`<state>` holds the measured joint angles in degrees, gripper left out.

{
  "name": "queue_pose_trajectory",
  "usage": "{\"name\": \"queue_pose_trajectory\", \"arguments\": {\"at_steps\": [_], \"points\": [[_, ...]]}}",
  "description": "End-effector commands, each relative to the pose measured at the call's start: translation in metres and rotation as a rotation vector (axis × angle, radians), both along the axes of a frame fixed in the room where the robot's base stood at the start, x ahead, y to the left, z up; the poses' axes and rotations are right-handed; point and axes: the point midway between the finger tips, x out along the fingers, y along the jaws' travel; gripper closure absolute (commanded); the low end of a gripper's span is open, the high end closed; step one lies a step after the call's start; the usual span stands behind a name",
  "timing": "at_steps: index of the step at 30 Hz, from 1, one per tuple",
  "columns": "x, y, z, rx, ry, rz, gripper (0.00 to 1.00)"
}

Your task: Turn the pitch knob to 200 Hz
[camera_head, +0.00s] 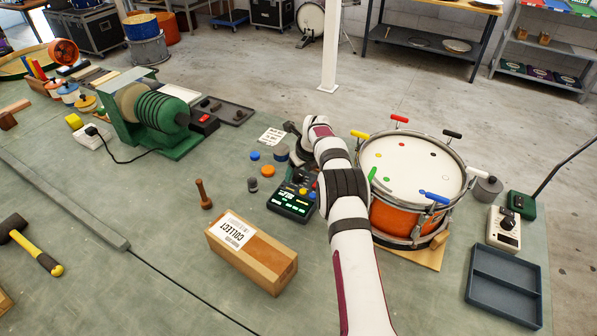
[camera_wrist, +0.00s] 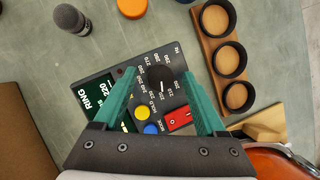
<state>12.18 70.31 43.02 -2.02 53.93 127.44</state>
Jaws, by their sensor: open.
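The pitch knob (camera_wrist: 160,82) is a black round knob with a pale pointer mark, on a dark tuner box with a printed Hz scale around it. The exact number at the pointer is too small to tell. The tuner box (camera_head: 291,203) also shows in the head view beside my arm, its green display lit. My gripper (camera_wrist: 161,76) is open, with one green finger on each side of the knob as seen from the wrist. I cannot tell how high the fingertips are above it, and nothing is held.
The box also has a yellow button (camera_wrist: 142,112), a blue button (camera_wrist: 150,128) and a red switch (camera_wrist: 178,119). A wooden holder with black rings (camera_wrist: 229,60) lies close to its right.

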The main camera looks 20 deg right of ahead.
Motion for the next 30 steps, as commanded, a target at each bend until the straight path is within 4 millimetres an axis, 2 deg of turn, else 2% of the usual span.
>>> {"name": "queue_pose_trajectory", "arguments": {"at_steps": [10, 22, 26, 30], "points": [[0.0018, 0.0005, -0.0048, 0.000, 0.000, 0.000, 0.28], [0.0016, 0.0006, -0.0045, 0.001, 0.001, 0.000, 1.00], [0.0015, 0.0005, -0.0046, 0.000, 0.001, 0.007, 1.00], [0.0017, -0.0014, -0.0054, 0.002, 0.002, 0.122, 1.00]]}}
